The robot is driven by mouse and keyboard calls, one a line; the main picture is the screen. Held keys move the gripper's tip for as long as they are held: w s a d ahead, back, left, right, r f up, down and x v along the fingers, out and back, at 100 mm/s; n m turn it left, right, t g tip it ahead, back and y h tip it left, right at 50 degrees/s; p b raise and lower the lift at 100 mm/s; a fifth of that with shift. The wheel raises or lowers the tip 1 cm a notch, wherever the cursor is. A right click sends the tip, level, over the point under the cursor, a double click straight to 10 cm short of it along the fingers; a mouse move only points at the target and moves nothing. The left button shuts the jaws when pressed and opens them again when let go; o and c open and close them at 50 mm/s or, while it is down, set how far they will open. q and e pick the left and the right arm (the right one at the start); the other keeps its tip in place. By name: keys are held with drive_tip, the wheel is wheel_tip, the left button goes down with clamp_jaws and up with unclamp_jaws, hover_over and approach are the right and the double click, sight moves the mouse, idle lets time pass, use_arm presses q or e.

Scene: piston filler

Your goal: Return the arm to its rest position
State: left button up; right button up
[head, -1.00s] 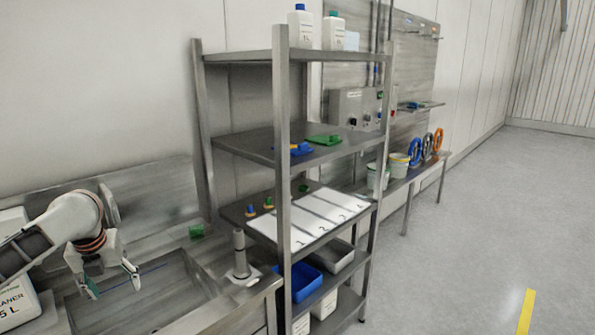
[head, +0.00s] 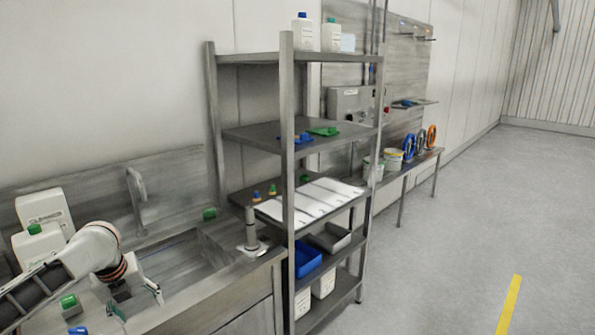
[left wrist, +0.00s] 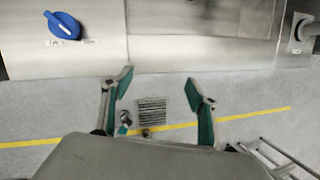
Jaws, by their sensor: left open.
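My left arm comes in from the left in the head view. My left gripper (head: 137,302) is open and empty over the front part of the metal sink counter (head: 215,285). The counter's front face with a blue knob (left wrist: 63,25) is at the top of that view. My right gripper is not in view.
White containers (head: 44,212) stand behind my left arm. A metal shelf rack (head: 287,150) with bottles, trays and cards stands right of the sink. The floor (head: 440,260) at right is clear.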

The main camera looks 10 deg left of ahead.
use_arm(q)
drive_tip(key=s+d+f+n+t+h, duration=0.1)
drive_tip(key=s+d+f+n+h, duration=0.15)
drive_tip(key=d+f+n, duration=0.45)
drive_tip(key=s+d+f+n+t+h, duration=0.1)
drive_tip(key=s+d+f+n, duration=0.2)
drive_tip(key=d+f, duration=0.85)
drive_tip(key=s+d+f+n+t, duration=0.2)
drive_tip(key=s+f+n, duration=0.1)
drive_tip(key=s+n, duration=0.4)
drive_tip(key=s+d+f+n+t, duration=0.2)
drive_tip(key=s+n, duration=0.5)
drive_tip(key=s, duration=0.5)
drive_tip(key=shift+s+d+f+t+y, duration=0.15)
drive_tip(key=shift+d+f+t+y, duration=0.25)
drive_tip(key=shift+f, duration=0.35)
drive_tip(key=shift+d, duration=0.1)
